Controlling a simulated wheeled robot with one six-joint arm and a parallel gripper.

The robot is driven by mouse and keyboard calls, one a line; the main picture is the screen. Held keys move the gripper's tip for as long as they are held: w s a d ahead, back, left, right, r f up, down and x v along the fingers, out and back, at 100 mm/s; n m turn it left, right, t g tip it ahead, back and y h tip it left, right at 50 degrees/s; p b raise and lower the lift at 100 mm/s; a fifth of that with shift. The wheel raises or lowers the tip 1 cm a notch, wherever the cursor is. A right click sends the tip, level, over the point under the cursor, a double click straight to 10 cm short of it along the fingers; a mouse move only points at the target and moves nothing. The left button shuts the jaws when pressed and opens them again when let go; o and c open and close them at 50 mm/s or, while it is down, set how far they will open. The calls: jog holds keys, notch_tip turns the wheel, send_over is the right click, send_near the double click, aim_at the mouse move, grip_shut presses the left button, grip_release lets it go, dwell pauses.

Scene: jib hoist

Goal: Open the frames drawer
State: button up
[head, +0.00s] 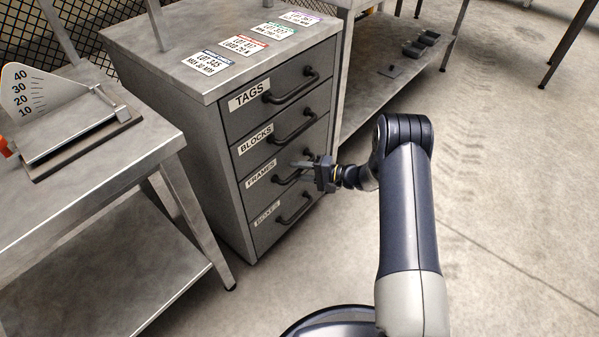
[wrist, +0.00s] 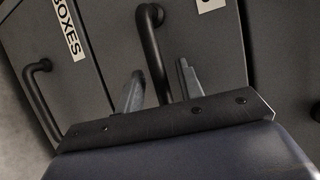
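The grey drawer cabinet has drawers labelled TAGS, BLOCKS, FRAMES and BOXES. The frames drawer (head: 259,189) is third from the top and sits flush with the cabinet front. My gripper (head: 312,170) is at its dark bar handle (head: 283,181), partly covering it in the head view. In the wrist view, my gripper's two fingers (wrist: 160,88) are apart. The frames handle (wrist: 150,45) runs between them, with a gap visible on each side. Whether the fingers reach fully around the bar's depth is hard to tell.
The boxes handle (head: 295,208) is just below; it also shows in the wrist view (wrist: 36,95). A metal bench (head: 95,150) with an angle gauge stands left. A shelf table (head: 385,85) stands behind right. Floor right of the cabinet is clear.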

jog(key=shift+a, duration=0.15)
jog(key=shift+c, duration=0.4)
grip_shut()
